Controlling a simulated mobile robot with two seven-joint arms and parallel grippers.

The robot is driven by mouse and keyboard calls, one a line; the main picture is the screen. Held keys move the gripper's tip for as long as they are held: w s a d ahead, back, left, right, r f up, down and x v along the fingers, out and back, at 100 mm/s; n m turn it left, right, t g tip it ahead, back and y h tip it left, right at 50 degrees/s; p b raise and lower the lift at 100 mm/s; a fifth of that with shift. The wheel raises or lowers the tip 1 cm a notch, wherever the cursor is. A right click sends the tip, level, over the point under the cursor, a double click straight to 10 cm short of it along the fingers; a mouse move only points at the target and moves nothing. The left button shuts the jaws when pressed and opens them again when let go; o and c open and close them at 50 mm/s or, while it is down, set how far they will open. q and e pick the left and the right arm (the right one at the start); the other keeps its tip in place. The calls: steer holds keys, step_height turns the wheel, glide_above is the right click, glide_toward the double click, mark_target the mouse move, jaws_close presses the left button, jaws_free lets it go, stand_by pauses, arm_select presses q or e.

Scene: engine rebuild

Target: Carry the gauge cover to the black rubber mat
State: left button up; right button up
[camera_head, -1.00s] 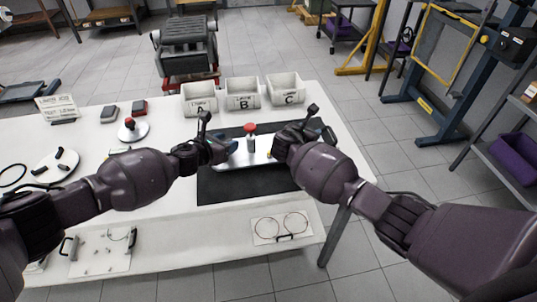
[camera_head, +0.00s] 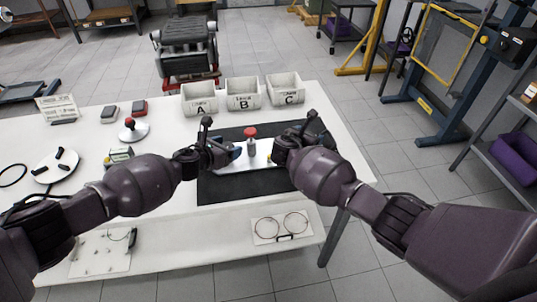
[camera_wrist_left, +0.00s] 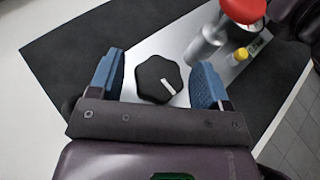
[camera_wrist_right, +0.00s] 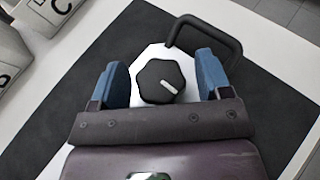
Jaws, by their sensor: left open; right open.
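The gauge cover (camera_head: 232,167) is a silver plate lying over the black rubber mat (camera_head: 240,188). A gauge with a red top (camera_head: 250,132) stands up near its middle. My left gripper (camera_wrist_left: 158,75) is open, its blue fingers on either side of one black knob (camera_wrist_left: 158,80) with visible gaps. My right gripper (camera_wrist_right: 160,75) is open around the other black knob (camera_wrist_right: 160,82), also with gaps. In the head view, my left gripper (camera_head: 232,153) and right gripper (camera_head: 276,153) hide the plate's ends.
Bins A (camera_head: 200,102), B (camera_head: 243,95) and C (camera_head: 285,90) stand behind the mat. A dark loop handle (camera_wrist_right: 236,45) shows beside the right gripper's fingers. The lower shelf holds a tray with rings (camera_head: 281,227).

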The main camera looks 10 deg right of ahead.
arm_select(q)
steer(key=v, duration=1.2)
arm_select(e)
steer(key=v, duration=1.2)
steer(key=shift+m, duration=0.3)
